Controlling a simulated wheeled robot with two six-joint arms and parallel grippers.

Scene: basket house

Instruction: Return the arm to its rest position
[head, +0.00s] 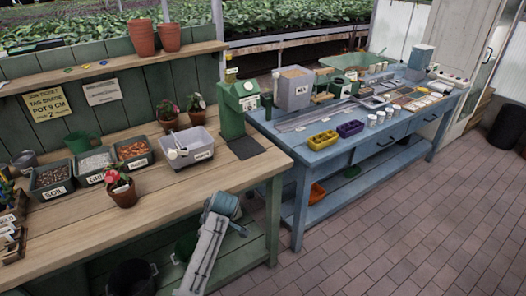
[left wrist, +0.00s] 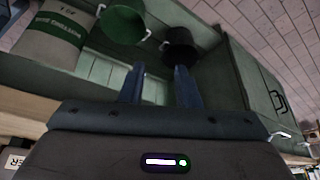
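My left gripper (left wrist: 160,70) shows in the left wrist view. Its two dark blue fingers stand apart with nothing between them, so it is open. It faces the lower part of a green bench, with a green bucket (left wrist: 122,24) and a black bucket (left wrist: 181,48) beyond the fingers. In the head view, one of my arm links (head: 205,252) with a teal joint stands low in the middle, in front of the wooden bench; which arm it is I cannot tell. No gripper fingers show in the head view. My right gripper is not in view.
A wooden-topped green bench (head: 150,205) holds tubs, potted plants and a green dispenser (head: 232,108). A blue bench (head: 330,152) with tools and cups stands to the right. A sack (left wrist: 52,34) shows in the left wrist view.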

